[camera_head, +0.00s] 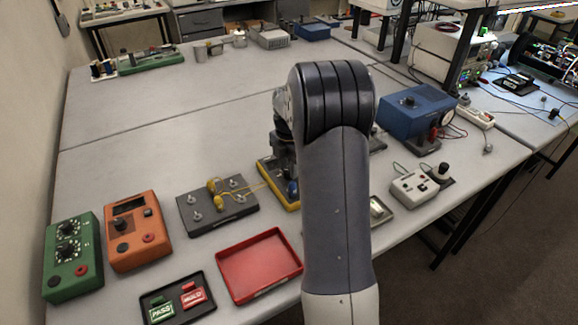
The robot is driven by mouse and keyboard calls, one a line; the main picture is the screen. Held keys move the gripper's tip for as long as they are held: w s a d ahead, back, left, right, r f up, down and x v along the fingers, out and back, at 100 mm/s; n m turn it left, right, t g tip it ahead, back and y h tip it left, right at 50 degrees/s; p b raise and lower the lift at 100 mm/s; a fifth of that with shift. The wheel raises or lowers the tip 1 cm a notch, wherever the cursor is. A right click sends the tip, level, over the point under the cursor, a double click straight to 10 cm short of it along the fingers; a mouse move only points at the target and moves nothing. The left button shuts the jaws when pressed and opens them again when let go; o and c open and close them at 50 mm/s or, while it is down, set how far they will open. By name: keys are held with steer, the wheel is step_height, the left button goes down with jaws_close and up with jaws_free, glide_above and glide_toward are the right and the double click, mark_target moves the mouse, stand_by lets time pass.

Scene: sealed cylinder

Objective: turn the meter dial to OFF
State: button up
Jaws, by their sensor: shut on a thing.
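A yellow-edged meter (266,174) lies on the bench just left of my arm, its right part hidden by the arm. Thin yellow leads run from it to clips on a dark board (238,217). My gripper (288,180) points down over this meter, partly hidden behind my own arm. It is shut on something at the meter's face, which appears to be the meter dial. The dial, its pointer and its markings cannot be made out.
An orange box (138,250) with a display and knob and a green two-dial box (72,280) stand at left. A red tray (258,283) and black tray (160,293) lie in front. A blue box (415,112) stands right.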

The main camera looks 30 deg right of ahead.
mark_target(289, 170)
steer(key=shift+n, duration=1.2)
steer(key=o, duration=1)
steer(key=shift+c, duration=0.2)
step_height(289, 170, up, 11)
steer(key=shift+b, duration=0.4)
steer(key=shift+f, duration=0.15)
step_height(289, 170, down, 11)
steer(key=shift+r+p, duration=0.1)
steer(key=shift+p, duration=0.35)
